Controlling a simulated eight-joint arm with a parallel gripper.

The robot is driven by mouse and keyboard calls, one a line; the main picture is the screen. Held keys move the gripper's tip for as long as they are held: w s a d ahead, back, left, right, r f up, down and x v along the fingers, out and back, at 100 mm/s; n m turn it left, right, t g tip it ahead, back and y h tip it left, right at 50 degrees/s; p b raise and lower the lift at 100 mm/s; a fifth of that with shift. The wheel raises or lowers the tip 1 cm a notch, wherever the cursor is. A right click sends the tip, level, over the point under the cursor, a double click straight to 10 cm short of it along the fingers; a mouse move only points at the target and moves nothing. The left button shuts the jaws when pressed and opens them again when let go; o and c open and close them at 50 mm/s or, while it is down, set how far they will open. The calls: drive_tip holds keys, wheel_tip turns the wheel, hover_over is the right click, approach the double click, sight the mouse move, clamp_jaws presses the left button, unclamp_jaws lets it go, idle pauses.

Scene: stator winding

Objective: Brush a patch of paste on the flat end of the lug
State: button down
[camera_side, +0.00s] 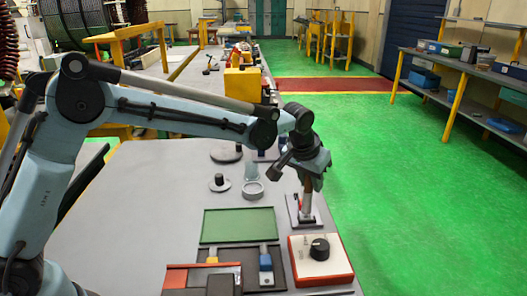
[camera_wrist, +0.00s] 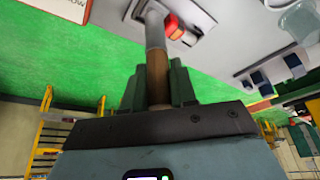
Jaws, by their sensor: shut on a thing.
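My gripper (camera_side: 307,184) is over the right edge of the workbench, shut on a brush. In the wrist view the jaws (camera_wrist: 159,88) close around the brush's brown handle (camera_wrist: 157,68), and its grey metal part (camera_wrist: 155,32) reaches away toward a pale plate (camera_wrist: 200,12). In the side view the brush (camera_side: 306,204) points down, nearly upright, over this small plate (camera_side: 293,212). A small red and white piece (camera_wrist: 174,27) lies on the plate beside the brush tip; it may be the lug. The flat end and any paste cannot be made out. Whether the tip touches is unclear.
A red-edged box with a black knob (camera_side: 320,250) stands just in front of the plate. A green mat (camera_side: 238,225) and a dark tray (camera_side: 275,278) with blue and yellow pieces lie left. A round pale dish (camera_side: 253,190) and black-knobbed disc (camera_side: 220,184) stand behind.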

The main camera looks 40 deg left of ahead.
drive_tip(key=shift+f, duration=0.65)
idle(0.9)
drive_tip(key=shift+s+a, duration=0.1)
drive_tip(key=shift+w+d, duration=0.25)
idle(0.4)
drive_tip(key=shift+s+a, duration=0.25)
drive_tip(key=shift+w+d, duration=0.25)
idle(0.4)
drive_tip(key=shift+s+a, duration=0.25)
drive_tip(key=shift+w+d, duration=0.25)
idle(1.3)
drive_tip(key=shift+s+a, duration=0.15)
drive_tip(key=shift+r, duration=0.1)
